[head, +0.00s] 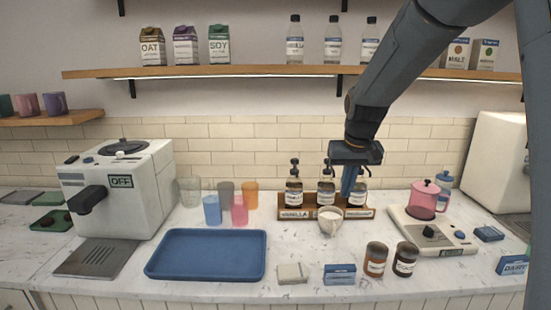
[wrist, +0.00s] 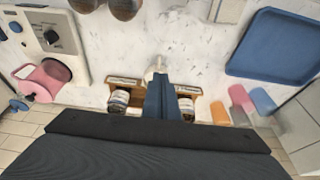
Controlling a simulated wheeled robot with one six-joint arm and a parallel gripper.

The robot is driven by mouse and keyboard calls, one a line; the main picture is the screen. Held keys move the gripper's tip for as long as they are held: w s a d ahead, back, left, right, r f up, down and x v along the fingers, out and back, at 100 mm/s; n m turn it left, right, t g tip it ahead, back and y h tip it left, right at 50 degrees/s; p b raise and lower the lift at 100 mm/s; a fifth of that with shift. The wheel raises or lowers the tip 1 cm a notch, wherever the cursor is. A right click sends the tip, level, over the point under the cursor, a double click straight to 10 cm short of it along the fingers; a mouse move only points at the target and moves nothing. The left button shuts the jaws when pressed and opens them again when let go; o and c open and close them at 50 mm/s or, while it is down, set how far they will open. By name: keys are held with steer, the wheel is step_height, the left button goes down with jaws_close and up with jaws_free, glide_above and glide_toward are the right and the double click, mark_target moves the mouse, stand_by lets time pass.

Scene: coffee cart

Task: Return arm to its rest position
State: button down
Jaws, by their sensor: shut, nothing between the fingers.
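My gripper (head: 347,192) points down over the wooden syrup rack (head: 292,214), with its blue fingers together and nothing between them. In the head view the fingers overlap the gap between the middle and right pump bottles (head: 361,193); I cannot tell whether they touch. In the wrist view my gripper (wrist: 160,82) hides the middle of the rack, and bottles show on either side. A small white cup (head: 330,226) stands just in front of the rack. My arm reaches down from the upper right.
A blue tray (head: 206,271) and a coffee machine (head: 118,190) are at the left. Several coloured cups (head: 240,210) stand left of the rack. Two brown jars (head: 376,259) stand in front, and a scale with a pink kettle (head: 423,200) is at the right. A shelf (head: 230,71) runs above.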

steer(key=s+f+b, duration=0.1)
steer(key=s+f, duration=0.4)
steer(key=s, duration=0.3)
steer(key=s+f+g+b, duration=0.1)
steer(key=s+f, duration=0.4)
steer(key=s, duration=0.3)
steer(key=s+f+g+b, duration=0.1)
steer(key=s+f, duration=0.4)
steer(key=s, duration=0.4)
steer(key=shift+a+f, duration=0.15)
steer(key=shift+f, duration=0.1)
